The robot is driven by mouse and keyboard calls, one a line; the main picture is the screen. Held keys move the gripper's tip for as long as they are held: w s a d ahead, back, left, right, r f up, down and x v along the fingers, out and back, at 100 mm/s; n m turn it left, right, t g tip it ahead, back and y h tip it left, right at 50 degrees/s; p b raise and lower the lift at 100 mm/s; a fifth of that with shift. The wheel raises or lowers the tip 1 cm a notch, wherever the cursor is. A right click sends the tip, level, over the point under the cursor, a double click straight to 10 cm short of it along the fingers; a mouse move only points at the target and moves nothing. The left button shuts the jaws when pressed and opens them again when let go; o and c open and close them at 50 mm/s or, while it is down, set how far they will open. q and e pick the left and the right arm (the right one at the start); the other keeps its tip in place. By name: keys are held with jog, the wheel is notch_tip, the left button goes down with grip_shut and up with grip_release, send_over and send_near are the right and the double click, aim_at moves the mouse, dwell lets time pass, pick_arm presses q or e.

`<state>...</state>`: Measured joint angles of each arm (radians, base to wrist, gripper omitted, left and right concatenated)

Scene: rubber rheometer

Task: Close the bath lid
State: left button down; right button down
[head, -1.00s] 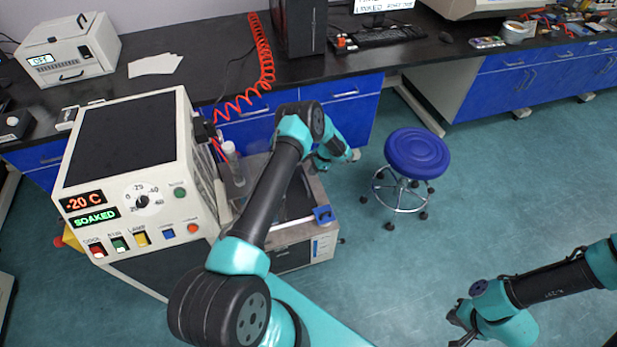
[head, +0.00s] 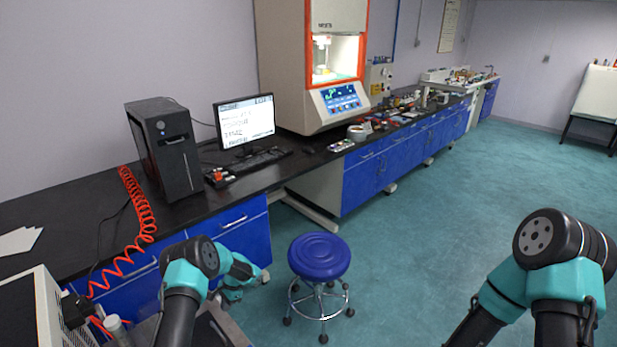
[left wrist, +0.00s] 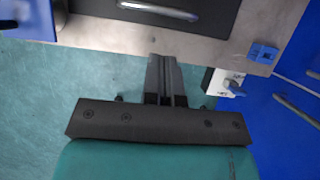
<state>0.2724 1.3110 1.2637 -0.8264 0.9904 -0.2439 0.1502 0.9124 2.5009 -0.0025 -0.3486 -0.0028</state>
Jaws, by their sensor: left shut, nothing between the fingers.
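The bath is cut off at the lower left of the head view, with part of its top (head: 213,329) showing behind my left arm. In the left wrist view, a dark panel (left wrist: 207,14) with a metal handle (left wrist: 158,10) lies beside a steel rim (left wrist: 200,46). I cannot tell from this how far the bath lid is open. My left gripper (left wrist: 165,60) is shut and empty, its tips close to the rim in that picture. In the head view it (head: 232,294) is low in front of the blue drawers, partly hidden by its arm. My right gripper is out of frame.
A blue stool (head: 319,256) stands right of my left arm. The black bench (head: 90,205) with blue drawers (head: 240,236) runs behind. A white instrument (head: 38,315) is at the lower left. A blue clip (left wrist: 263,53) sits on the steel rim. Open floor lies to the right.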

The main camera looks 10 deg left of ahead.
pick_arm(q)
jog(key=s+d+n+h, duration=0.1)
jog(key=s+d+h, duration=0.1)
jog(key=s+d, duration=0.2)
jog(key=s+d+r+n+t+h, duration=0.1)
jog(key=s+d+h, duration=0.1)
jog(key=s+d, duration=0.3)
jog(key=s+d+n+t+h, duration=0.1)
jog(key=s+d+h, duration=0.1)
jog(key=s+d, duration=0.3)
jog(key=shift+d+r, duration=0.2)
jog(key=shift+d, duration=0.4)
jog(key=s+d+r+n+t, duration=0.1)
jog(key=s+d+r+n, duration=0.1)
jog(key=s, duration=0.6)
jog(key=s+d+r+n+t, duration=0.1)
jog(key=s+d+r+n, duration=0.1)
jog(key=s+r+n, duration=0.2)
jog(key=s+r, duration=0.2)
jog(key=s, duration=0.2)
jog(key=shift+s+d+r+t+h, duration=0.25)
jog(key=shift+r+t+h, duration=0.1)
jog(key=shift+t+h, duration=0.05)
jog(key=c, duration=1.8)
grip_release()
